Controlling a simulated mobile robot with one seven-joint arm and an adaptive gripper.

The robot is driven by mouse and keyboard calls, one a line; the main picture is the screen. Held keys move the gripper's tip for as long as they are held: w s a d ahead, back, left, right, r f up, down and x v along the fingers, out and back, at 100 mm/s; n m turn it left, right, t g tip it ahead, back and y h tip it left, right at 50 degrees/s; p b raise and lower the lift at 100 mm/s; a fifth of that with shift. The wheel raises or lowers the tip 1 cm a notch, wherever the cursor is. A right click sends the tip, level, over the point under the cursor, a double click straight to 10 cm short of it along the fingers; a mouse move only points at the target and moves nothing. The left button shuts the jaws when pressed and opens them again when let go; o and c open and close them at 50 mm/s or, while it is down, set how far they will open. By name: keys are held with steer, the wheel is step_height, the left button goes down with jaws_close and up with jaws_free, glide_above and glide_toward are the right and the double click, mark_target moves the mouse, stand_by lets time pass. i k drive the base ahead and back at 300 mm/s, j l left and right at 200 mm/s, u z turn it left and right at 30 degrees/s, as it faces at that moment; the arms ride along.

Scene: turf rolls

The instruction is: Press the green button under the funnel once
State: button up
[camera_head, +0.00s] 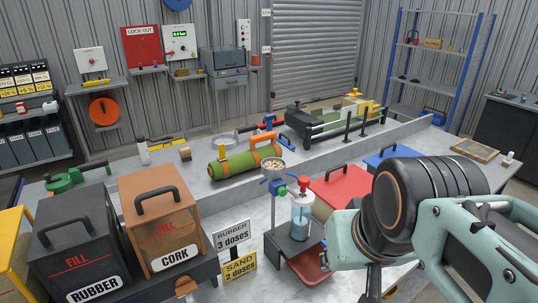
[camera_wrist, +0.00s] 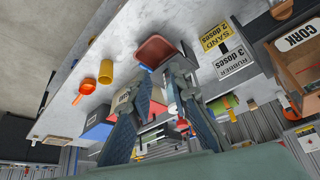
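The funnel (camera_head: 272,170) stands on a stand over the metal table, filled with pale grains. A small green part (camera_head: 292,189) shows just below it, between a blue part and a red knob (camera_head: 304,182); I cannot tell for certain that it is the button. A clear container with bluish contents (camera_head: 301,216) stands below on a dark base. My gripper (camera_wrist: 163,82) is open and empty in the wrist view, its two fingers apart. In the head view its tip is mostly hidden at the lower edge, right of the funnel stand. The button cannot be made out in the wrist view.
A red tray (camera_head: 309,266) lies in front of the stand and shows between the fingers' far side and the signs in the wrist view (camera_wrist: 155,51). RUBBER (camera_head: 78,247) and CORK (camera_head: 160,222) boxes stand left. A green roll (camera_head: 240,161) lies behind.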

mark_target(281, 191)
steer(key=z, duration=1.85)
steer(key=k+j, duration=0.1)
steer(key=k, duration=0.65)
steer(key=k+l, duration=0.15)
steer(key=i+j, duration=0.15)
